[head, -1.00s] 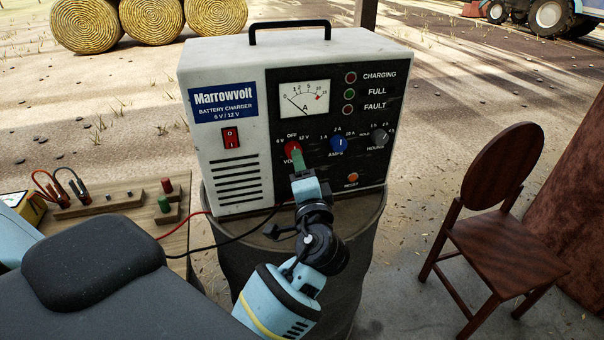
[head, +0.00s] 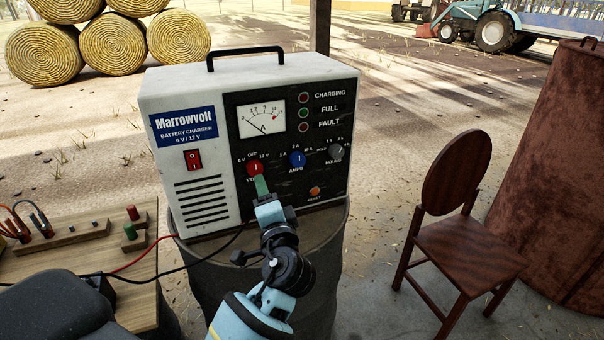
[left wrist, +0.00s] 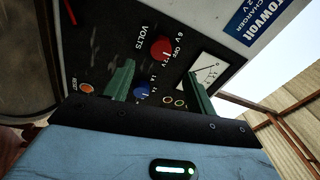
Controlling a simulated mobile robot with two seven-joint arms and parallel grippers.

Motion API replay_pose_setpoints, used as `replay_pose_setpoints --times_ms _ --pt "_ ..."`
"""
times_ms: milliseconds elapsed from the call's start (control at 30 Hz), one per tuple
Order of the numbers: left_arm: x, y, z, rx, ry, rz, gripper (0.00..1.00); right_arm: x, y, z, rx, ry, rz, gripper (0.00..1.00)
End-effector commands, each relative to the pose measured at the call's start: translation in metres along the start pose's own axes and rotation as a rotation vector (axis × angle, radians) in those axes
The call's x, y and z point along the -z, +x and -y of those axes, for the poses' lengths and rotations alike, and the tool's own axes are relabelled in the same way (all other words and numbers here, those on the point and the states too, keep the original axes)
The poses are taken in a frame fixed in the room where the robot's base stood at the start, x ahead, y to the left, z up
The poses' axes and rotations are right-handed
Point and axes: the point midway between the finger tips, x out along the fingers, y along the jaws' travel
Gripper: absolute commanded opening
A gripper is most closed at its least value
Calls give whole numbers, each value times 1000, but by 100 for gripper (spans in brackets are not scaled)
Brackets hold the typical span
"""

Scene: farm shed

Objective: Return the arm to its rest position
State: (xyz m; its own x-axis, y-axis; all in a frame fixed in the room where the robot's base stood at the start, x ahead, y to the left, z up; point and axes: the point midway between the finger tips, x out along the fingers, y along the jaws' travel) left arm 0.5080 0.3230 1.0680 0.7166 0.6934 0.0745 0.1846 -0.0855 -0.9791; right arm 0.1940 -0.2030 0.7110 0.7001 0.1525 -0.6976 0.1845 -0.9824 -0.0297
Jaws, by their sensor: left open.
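My left gripper (head: 261,187) is in front of the white and black battery charger (head: 187,105), just below the red volts knob (head: 254,167). The knob's white mark appears to point up, toward OFF. In the left wrist view the gripper's two green fingers (left wrist: 160,84) are spread apart with nothing between them. The red knob (left wrist: 161,48) shows beyond them, clear of both fingers. The blue amps knob (head: 297,159) and grey hours knob (head: 336,152) are to the right. My right gripper is not in view.
The charger stands on a dark barrel (head: 215,285). A wooden bench (head: 75,258) with clips and terminals is at left, with red and black cables running to the charger. A wooden chair (head: 465,245) and a rusty drum (head: 550,190) stand at right.

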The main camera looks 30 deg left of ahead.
Motion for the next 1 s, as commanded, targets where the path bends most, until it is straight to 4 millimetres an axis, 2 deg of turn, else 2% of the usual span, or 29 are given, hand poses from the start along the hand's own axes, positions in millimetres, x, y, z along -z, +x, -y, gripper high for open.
replay_pose_setpoints --times_ms 200,267,367,467,567,700,800,1000 --pt "-4 -2 -6 -19 -7 2 56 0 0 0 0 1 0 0" --pt "-11 -7 -17 -57 -23 7 56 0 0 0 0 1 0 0" --pt "-35 -22 -50 -179 -76 29 56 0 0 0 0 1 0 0" --pt "-68 -52 -94 -359 -150 70 56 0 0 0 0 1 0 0" --pt "-102 -91 -135 -556 -225 129 56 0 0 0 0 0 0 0" --pt "-148 -157 -177 -829 -311 234 56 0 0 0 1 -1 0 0" --pt "-175 -205 -194 -1004 -356 312 56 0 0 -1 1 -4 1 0" --pt "-210 -280 -202 -1258 -401 441 56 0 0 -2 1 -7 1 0"
